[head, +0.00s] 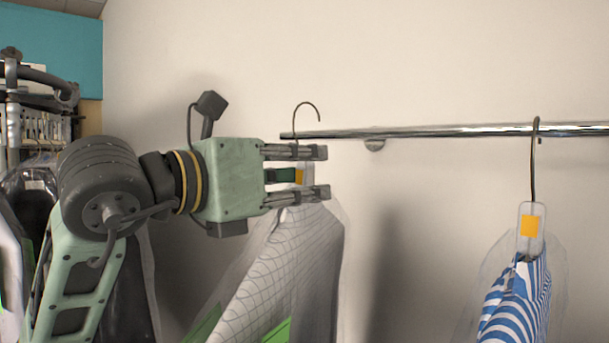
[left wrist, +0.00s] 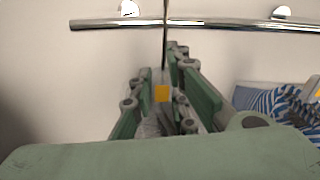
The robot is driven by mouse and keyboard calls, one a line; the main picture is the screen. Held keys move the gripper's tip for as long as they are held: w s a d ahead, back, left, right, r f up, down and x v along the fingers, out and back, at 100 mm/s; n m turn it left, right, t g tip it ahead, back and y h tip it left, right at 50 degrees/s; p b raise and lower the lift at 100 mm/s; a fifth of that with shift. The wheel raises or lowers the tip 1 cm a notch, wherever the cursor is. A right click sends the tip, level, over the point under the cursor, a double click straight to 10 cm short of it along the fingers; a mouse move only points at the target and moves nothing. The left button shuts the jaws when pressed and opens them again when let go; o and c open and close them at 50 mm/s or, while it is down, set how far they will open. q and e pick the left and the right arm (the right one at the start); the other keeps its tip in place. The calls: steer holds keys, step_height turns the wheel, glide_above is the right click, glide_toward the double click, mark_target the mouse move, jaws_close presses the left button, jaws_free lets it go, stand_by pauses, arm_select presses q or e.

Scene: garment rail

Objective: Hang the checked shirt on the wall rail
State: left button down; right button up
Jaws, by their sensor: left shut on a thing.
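The checked shirt (head: 285,255), white with thin grey grid lines and in a clear cover, hangs below my left gripper (head: 318,172). The gripper is shut on its hanger, around the part with the orange label (head: 300,176); the label also shows between the fingers in the left wrist view (left wrist: 162,93). The hanger's hook (head: 307,108) rises above the fingers near the left end of the wall rail (head: 430,132). In the left wrist view the hook's stem crosses in front of the rail (left wrist: 100,24). I cannot tell whether the hook touches the rail. My right gripper is not in view.
A blue-and-white striped shirt (head: 517,300) in a clear cover hangs on the rail at the right; it also shows in the left wrist view (left wrist: 275,102). The rail between is bare, with a wall bracket (head: 375,145) below it. Dark garments (head: 30,205) hang at the far left.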

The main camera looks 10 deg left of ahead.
arm_select(q)
steer(key=shift+x, duration=2.45)
steer(key=shift+f+b, duration=1.15)
steer(key=shift+f, duration=0.1)
steer(key=c, duration=1.6)
jaws_free()
steer(key=shift+s, duration=0.1)
steer(key=shift+c, duration=0.2)
steer(key=shift+f, duration=0.1)
